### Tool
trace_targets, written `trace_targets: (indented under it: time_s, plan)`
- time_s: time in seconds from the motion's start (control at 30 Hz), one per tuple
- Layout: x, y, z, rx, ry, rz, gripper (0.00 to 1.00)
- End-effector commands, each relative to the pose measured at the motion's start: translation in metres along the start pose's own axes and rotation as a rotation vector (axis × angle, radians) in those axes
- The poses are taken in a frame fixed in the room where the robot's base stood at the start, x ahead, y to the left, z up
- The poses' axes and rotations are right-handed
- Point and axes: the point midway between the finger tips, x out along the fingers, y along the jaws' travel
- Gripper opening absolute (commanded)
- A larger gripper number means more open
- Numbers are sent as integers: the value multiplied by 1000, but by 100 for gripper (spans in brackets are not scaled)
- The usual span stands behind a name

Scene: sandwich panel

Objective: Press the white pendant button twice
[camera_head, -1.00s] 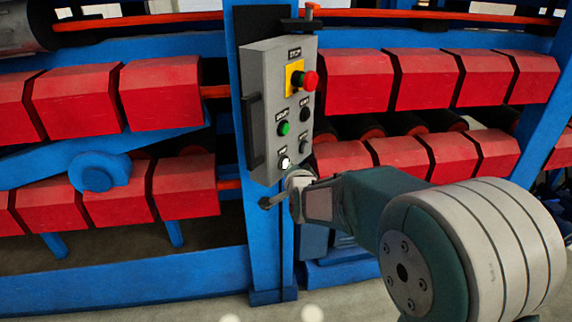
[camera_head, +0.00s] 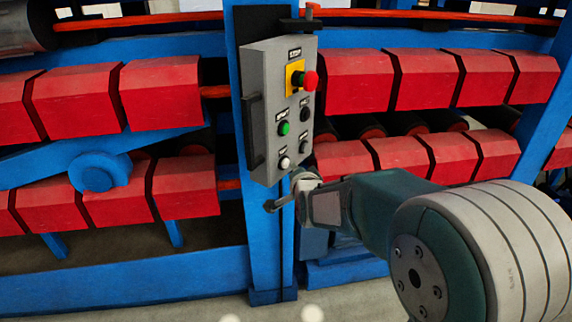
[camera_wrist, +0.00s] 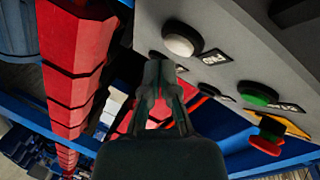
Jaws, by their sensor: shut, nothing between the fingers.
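The white button (camera_head: 285,162) is at the bottom left of the grey pendant box (camera_head: 270,70), and it shows as a round white cap in a black ring in the wrist view (camera_wrist: 179,45). A gap shows between tips and button in the head view; the wrist view does not make the depth clear.
The box also carries a green button (camera_head: 284,128), black buttons and a red stop knob (camera_head: 305,81) on a yellow plate. A black handle (camera_head: 253,130) runs along its left side. A blue post (camera_head: 262,240) stands behind, with red blocks (camera_head: 355,80) on both sides.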

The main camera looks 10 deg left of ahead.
Motion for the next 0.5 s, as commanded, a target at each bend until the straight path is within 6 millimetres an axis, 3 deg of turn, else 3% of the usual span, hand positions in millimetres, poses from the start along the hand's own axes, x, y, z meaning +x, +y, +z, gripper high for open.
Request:
trace_targets:
  time_s: [0.5]
  plan:
    - [-25, 18, -19, -1, 2, 1, 0]
